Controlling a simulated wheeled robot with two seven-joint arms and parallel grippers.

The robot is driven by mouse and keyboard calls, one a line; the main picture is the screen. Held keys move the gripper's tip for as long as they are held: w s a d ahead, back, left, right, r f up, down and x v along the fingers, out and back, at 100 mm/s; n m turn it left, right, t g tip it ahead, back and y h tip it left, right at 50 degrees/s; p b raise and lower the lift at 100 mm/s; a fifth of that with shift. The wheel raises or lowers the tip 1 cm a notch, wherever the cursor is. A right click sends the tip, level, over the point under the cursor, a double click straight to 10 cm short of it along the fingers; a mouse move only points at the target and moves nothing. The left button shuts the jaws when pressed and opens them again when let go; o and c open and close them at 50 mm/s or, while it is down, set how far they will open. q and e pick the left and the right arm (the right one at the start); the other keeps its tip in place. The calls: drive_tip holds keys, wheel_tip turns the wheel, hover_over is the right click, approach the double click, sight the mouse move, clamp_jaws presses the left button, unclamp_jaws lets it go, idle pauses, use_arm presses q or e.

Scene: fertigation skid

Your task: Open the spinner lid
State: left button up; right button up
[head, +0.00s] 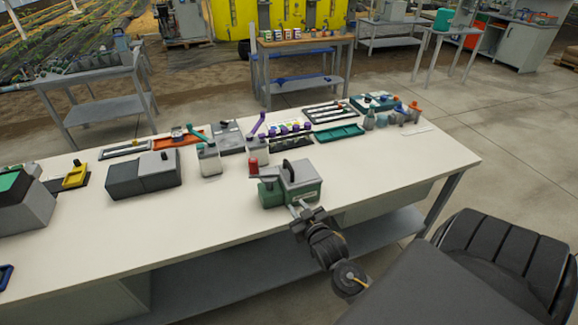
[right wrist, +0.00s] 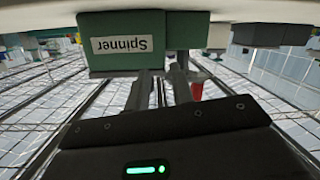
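The spinner (head: 292,188) is a green box with a grey top and a black handle-like piece (head: 288,170). It stands near the front edge of the white table. Its lid looks closed, lying flat on the body. In the right wrist view, which is upside down, the green body with its "Spinner" label (right wrist: 122,45) fills the upper left. My right gripper (head: 303,208) is at the front of the spinner. Its two fingers (right wrist: 162,78) stand apart with a gap between them, holding nothing I can make out. Contact with the spinner is unclear. My left gripper is out of view.
A red-capped piece (head: 253,167) stands just behind the spinner's left. A dark grey box (head: 144,174) stands left.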

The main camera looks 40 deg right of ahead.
drive_tip(key=t+h, duration=0.1)
drive_tip(key=t, duration=0.1)
approach(292, 172)
drive_tip(key=w, duration=0.2)
drive_tip(key=shift+m, duration=0.3)
drive_tip(key=x, duration=0.3)
drive_tip(key=p+x, duration=0.1)
drive_tip(key=x, duration=0.3)
drive_tip(key=p+x, duration=0.1)
drive_tip(key=x, duration=0.3)
drive_tip(key=shift+s+d+f, duration=0.1)
drive_tip(key=shift+s+d, duration=0.1)
drive_tip(key=shift+d, duration=0.15)
